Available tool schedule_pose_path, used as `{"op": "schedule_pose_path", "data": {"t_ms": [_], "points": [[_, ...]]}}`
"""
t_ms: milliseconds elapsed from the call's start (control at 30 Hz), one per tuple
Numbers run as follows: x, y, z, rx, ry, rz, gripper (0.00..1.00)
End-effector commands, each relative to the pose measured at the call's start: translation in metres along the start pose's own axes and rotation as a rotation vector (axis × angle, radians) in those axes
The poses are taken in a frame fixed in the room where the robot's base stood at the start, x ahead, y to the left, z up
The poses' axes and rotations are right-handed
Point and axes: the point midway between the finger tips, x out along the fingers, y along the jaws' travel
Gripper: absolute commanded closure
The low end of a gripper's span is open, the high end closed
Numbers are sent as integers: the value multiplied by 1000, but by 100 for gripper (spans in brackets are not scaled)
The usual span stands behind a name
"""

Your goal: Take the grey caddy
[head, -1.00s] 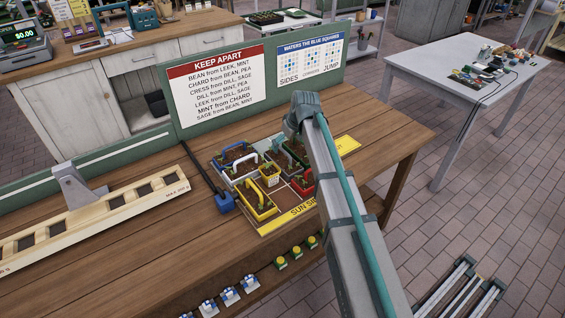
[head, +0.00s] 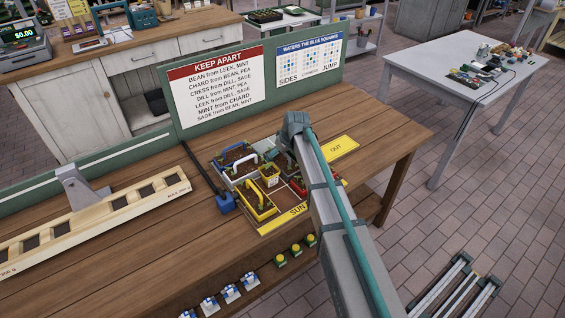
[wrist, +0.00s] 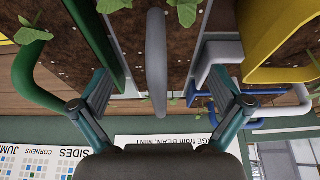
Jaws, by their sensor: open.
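The grey caddy's thick grey handle (wrist: 156,62) stands in the middle of the wrist view, with soil and green leaves around it. My gripper (wrist: 160,95) is open, with one finger on each side of this handle and a gap to both. The handle is not gripped. In the head view my arm covers my gripper and most of the caddy.
A green caddy (wrist: 35,75) is close on the left in the wrist view. A white handle (wrist: 215,55) and a yellow caddy (wrist: 270,45) are close on the right. In the head view, the yellow caddy (head: 258,210) and a blue caddy (head: 229,170) stand on the board.

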Motion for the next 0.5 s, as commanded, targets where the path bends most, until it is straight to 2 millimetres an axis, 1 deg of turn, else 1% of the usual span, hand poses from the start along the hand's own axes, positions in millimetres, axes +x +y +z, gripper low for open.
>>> {"op": "schedule_pose_path", "data": {"t_ms": [33,367,400,467,500], "points": [[0,0,0,0,0,0,0],[0,0,0,0,0,0,55],[0,0,0,0,0,0,62],[0,0,0,0,0,0,72],[-1,0,0,0,1,0,73]]}}
